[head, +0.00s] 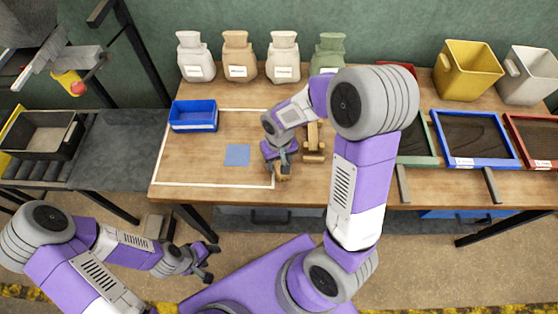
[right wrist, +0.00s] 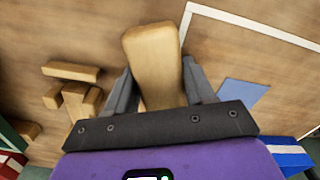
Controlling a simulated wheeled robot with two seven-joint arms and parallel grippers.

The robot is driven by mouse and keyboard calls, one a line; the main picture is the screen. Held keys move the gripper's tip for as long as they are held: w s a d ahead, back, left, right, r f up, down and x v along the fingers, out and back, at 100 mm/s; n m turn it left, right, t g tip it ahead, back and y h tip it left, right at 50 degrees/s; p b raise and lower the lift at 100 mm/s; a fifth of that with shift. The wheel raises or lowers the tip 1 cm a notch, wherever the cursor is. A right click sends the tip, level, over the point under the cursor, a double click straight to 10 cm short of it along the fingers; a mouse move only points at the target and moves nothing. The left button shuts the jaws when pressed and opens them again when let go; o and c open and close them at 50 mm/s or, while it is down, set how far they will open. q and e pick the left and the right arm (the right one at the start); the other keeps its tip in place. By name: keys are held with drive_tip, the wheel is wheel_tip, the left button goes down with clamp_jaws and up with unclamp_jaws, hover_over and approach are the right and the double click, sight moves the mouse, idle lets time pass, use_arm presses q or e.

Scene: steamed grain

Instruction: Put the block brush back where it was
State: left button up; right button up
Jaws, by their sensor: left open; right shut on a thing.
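The block brush (right wrist: 155,62) is a pale wooden block between the two fingers of my right gripper (right wrist: 155,88). In the head view only a small piece of the brush (head: 283,175) shows below my right gripper (head: 279,163), near the table's front edge. I see no bristles, and I cannot tell whether the brush touches the table. A wooden piece (head: 313,143) made of several blocks stands just right of the gripper; it also shows in the right wrist view (right wrist: 75,97). My left gripper (head: 208,262) is open and empty, low in front of the table.
A white line frame (head: 160,150) on the table holds a blue square (head: 237,155) and a blue bin (head: 193,127). Sacks (head: 239,55) stand along the back. Trays (head: 475,163) and a yellow bin (head: 467,72) are at right. My right arm hides part of the table.

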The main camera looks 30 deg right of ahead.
drive_tip(key=shift+f, duration=0.15)
drive_tip(key=o, duration=0.9)
drive_tip(key=shift+o, duration=0.2)
drive_tip(key=shift+r, duration=0.4)
wheel_tip(320, 180, up, 12)
drive_tip(key=p, duration=0.3)
drive_tip(key=shift+f+p, duration=0.2)
drive_tip(key=shift+p, duration=0.1)
